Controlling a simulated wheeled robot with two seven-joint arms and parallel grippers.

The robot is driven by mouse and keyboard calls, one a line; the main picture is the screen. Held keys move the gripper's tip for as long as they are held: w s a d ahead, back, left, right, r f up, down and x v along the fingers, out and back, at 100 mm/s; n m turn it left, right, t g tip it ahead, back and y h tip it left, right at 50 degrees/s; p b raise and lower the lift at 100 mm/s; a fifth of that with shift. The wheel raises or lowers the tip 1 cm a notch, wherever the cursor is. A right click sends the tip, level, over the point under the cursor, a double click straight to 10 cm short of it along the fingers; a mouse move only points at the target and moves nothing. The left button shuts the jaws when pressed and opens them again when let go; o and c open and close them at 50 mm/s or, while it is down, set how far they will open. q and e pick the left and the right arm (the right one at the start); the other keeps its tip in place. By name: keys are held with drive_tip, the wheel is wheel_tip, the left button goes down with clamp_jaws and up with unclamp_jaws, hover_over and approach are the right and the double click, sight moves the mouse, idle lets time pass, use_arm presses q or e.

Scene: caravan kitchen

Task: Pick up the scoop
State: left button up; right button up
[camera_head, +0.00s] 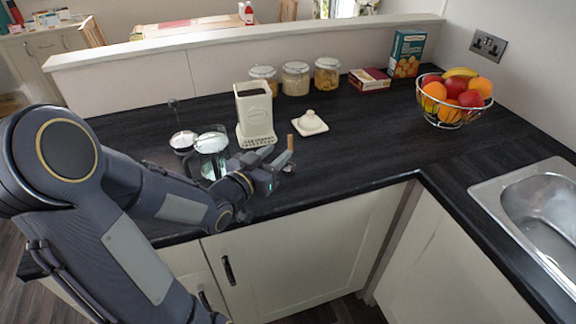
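The scoop (290,143) seems to be the small item at my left gripper, with a light brown handle end pointing up. A small shiny part shows low beside the fingers and may be its bowl. My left gripper (277,161) is over the front of the dark worktop, right at the scoop. The fingers are small and overlap the scoop, so I cannot tell whether they are closed on it. My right gripper is out of view.
An open cream canister (255,115) stands behind the gripper, its lid (310,123) to the right. A glass press jug (211,152) stands close left, beside my arm. Jars (296,79), boxes (407,53) and a fruit bowl (452,109) stand farther back.

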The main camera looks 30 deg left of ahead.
sight(289, 144)
use_arm(q)
drive_tip(key=w, duration=0.2)
drive_tip(key=shift+w+d+r, duration=0.15)
drive_tip(key=shift+w+d, duration=0.1)
drive_tip(key=shift+w, duration=0.15)
drive_tip(key=w, duration=0.2)
drive_tip(key=w+p, duration=0.1)
drive_tip(key=w, duration=0.2)
drive_tip(key=shift+w+d+f, duration=0.2)
clamp_jaws()
